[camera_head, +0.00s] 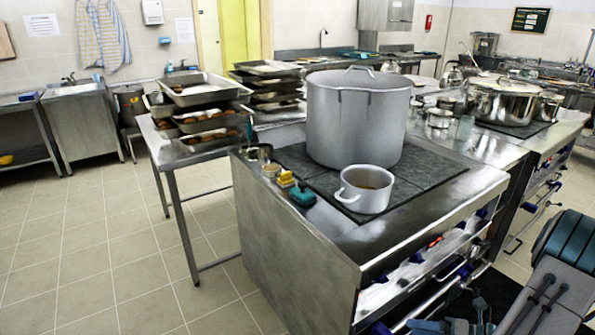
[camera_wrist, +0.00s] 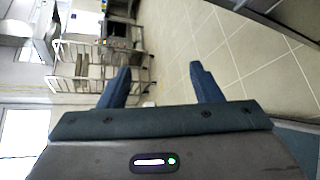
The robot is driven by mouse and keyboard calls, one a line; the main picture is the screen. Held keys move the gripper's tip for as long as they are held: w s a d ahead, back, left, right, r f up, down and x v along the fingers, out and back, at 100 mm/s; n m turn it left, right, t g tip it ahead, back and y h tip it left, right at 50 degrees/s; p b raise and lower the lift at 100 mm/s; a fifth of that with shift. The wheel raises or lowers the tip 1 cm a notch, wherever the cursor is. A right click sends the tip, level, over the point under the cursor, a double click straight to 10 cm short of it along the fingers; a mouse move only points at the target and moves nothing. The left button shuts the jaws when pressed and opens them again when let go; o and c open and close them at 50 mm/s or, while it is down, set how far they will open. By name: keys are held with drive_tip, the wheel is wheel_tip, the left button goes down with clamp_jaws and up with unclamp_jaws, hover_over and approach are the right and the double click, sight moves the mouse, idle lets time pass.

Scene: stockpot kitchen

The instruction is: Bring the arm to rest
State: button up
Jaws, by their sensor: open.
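My gripper (camera_wrist: 161,80) shows in the wrist view with its two blue fingers apart and nothing between them. Beyond the fingers are a tiled floor and a metal rack, which looks turned sideways in this view. In the head view, part of my arm (camera_head: 566,262) shows at the lower right, grey and teal, beside the stove block. I cannot make out the fingers clearly in the head view.
A large lidded stockpot (camera_head: 357,118) and a small open pot (camera_head: 364,189) stand on the stove block (camera_head: 292,234). Stacked trays (camera_head: 203,90) stand on a side table. Another steel pot (camera_head: 503,100) stands at the right. The tiled floor (camera_head: 95,255) at left is clear.

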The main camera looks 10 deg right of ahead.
drive_tip(key=s+a+r+m+g+h, duration=0.2)
drive_tip(key=a+r+m, duration=0.5)
drive_tip(key=m, duration=0.4)
drive_tip(key=s+a+r+m+g+h+p, duration=0.1)
drive_tip(key=a+r+m+h, duration=0.4)
drive_tip(key=m, duration=0.5)
drive_tip(key=s+a+r+m+g+h, duration=0.2)
drive_tip(key=a+r+m+g+h, duration=0.1)
drive_tip(key=a+r+m, duration=0.6)
drive_tip(key=shift+s+a+r+m+h+p, duration=0.15)
drive_tip(key=shift+s+a+m+h+p, duration=0.2)
drive_tip(key=shift+a+m+h, duration=0.65)
drive_tip(key=shift+a+m+y, duration=0.2)
drive_tip(key=shift+m+y, duration=0.1)
